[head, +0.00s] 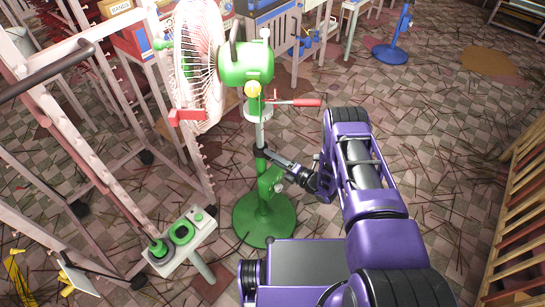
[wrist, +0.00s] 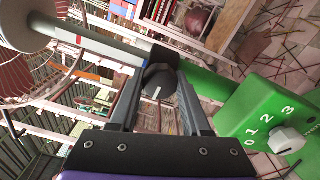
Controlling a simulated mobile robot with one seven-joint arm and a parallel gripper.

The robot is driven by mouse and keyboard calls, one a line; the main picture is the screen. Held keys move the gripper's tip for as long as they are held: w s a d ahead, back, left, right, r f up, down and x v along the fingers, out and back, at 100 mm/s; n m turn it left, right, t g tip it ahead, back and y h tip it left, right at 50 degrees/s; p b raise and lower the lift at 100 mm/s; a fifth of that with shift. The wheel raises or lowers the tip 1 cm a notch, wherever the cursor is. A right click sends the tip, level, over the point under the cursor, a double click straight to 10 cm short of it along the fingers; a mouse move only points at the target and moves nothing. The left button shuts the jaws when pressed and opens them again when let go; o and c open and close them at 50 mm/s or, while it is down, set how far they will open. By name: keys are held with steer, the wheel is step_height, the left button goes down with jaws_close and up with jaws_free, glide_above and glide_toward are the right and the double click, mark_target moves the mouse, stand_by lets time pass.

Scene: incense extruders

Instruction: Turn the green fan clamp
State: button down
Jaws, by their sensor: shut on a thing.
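The green fan stands on a round green base (head: 264,218). The fan's clamp is a dark collar on its pole, where the grey upper tube meets the green lower tube; its dark knob (wrist: 158,82) shows in the wrist view with a pale mark on its face. My gripper (head: 270,154) reaches the pole from the right at clamp height. In the wrist view my gripper (wrist: 160,78) has one finger on each side of the knob and is shut on it. The far side of the clamp is hidden.
A green box with 0 1 2 3 and a grey dial (wrist: 285,140) is on the lower pole. A red-handled lever (head: 306,102) sticks out above my gripper. A white rack (head: 110,180) stands left, a slatted wooden piece (head: 520,215) right. Stick-strewn floor lies between.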

steer(key=shift+n, duration=0.8)
steer(key=shift+c, duration=1.8)
jaws_free()
steer(key=p+v, duration=0.1)
steer(key=v, duration=1.6)
steer(key=shift+d+p, duration=0.2)
steer(key=shift+p, duration=0.15)
steer(key=shift+s, duration=0.15)
